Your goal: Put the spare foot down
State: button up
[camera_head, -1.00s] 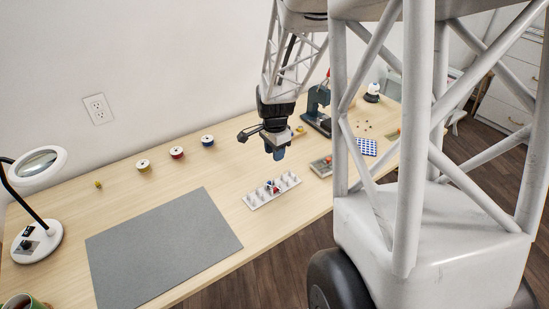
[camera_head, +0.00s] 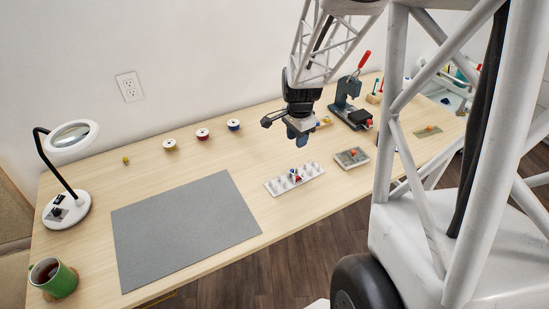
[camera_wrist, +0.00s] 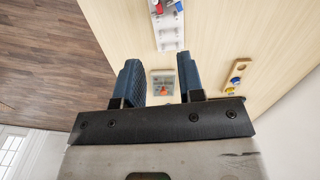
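My gripper (camera_head: 299,137) hangs above the table behind the white peg rack, with its fingers pointing down. In the wrist view its two blue fingers (camera_wrist: 161,80) stand apart, with nothing seen held between them. A small grey tray (camera_head: 345,161) with an orange piece (camera_head: 353,153) on it lies right of the rack. In the wrist view the tray (camera_wrist: 155,76) and the orange piece (camera_wrist: 164,91) show in the gap, on the table well below the fingertips. I cannot tell which small part is the spare foot.
The white peg rack (camera_head: 276,188) holds red and blue pieces. A wooden holder (camera_wrist: 241,68) has blue and yellow pieces. A dark press (camera_head: 345,103) stands behind the tray. Several spools (camera_head: 202,134) line the back. The grey mat (camera_head: 185,230) is bare. A lamp (camera_head: 66,212) and green mug (camera_head: 60,278) stand left.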

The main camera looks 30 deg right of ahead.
jog(key=s+a+r+n+t, duration=0.1)
jog(key=s+a+r+n, duration=0.75)
jog(key=a+r, duration=0.4)
jog(key=s+a+r+n, duration=0.2)
jog(key=s+a+n, duration=0.2)
jog(key=s, duration=0.2)
jog(key=s+a+r+n+t, duration=0.1)
jog(key=s+a+r+n, duration=0.1)
jog(key=s+a+n, duration=0.2)
jog(key=shift+s+a+r, duration=0.2)
jog(key=shift+s+a, duration=0.2)
jog(key=shift+s, duration=1.2)
